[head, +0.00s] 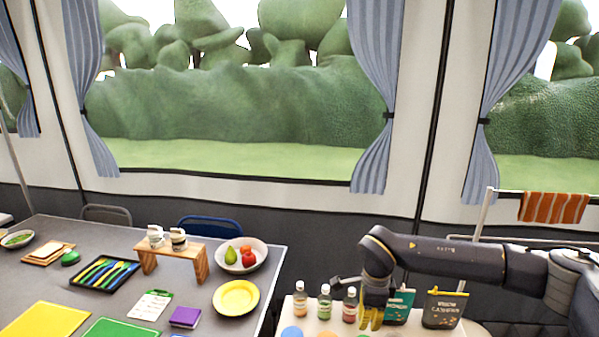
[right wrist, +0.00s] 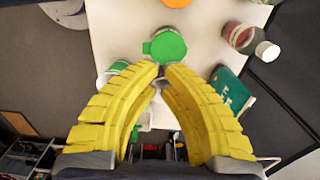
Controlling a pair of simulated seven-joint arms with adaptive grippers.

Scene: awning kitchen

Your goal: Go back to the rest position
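My right gripper (head: 370,322) has yellow ribbed fingers and points down over the small white table at the lower right of the head view. In the right wrist view the fingertips (right wrist: 161,68) come together with only a narrow gap, and I see nothing held between them. A round green lid (right wrist: 165,47) shows just past the fingertips; I cannot tell whether they touch it. My right arm reaches in from the right edge of the head view. My left gripper is not in view.
Several small bottles (head: 324,302) stand left of my right gripper, and teal (head: 398,306) and dark (head: 443,309) packets stand to its right. A larger grey table at left holds a wooden stand (head: 172,251), a yellow plate (head: 236,298) and a fruit plate (head: 257,265).

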